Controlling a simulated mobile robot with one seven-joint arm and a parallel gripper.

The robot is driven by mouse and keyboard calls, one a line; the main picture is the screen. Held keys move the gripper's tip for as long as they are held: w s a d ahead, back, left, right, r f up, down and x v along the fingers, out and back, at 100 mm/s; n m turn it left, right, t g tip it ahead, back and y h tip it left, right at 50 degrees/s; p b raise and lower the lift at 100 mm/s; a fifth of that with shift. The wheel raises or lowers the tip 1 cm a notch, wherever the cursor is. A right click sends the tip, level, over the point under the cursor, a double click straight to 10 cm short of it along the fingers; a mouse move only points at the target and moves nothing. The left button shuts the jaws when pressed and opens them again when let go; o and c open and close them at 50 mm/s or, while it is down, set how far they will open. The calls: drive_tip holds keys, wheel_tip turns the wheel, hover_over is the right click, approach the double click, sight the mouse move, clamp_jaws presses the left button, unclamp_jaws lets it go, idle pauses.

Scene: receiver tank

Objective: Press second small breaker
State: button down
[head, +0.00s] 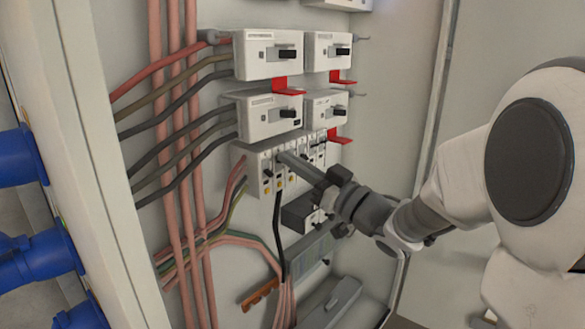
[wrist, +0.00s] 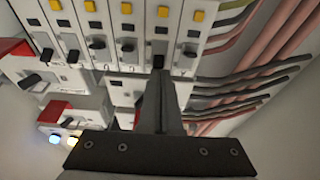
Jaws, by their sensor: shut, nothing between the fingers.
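The row of small breakers (head: 265,172) is white, with yellow squares and black levers, low in the open cabinet. In the wrist view it runs across the top, appearing upside down. My gripper (head: 284,157) is shut and empty, its tips at the left part of the row. In the wrist view my gripper (wrist: 160,75) points at the second small breaker (wrist: 164,33), counted from the right end there. The tips overlap or stand just in front of its black lever, which is partly hidden. I cannot tell whether they touch. The end breaker's lever (wrist: 190,52) is beside the tips.
Larger white breakers (head: 268,55) with black handles and red tabs (head: 287,84) sit above the row. Thick pink cables (head: 175,130) run down the left. A dark box (head: 300,212) is below. The cabinet's left wall (head: 90,150) and right edge (head: 432,100) bound the space.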

drive_tip(key=shift+f+t+y+b, duration=1.1)
drive_tip(key=shift+t+y+b, duration=0.3)
drive_tip(key=shift+b, duration=4.5)
drive_tip(key=shift+r, duration=0.2)
drive_tip(key=shift+s+d+f, duration=0.1)
drive_tip(key=shift+s+f, duration=0.05)
drive_tip(key=shift+f, duration=0.05)
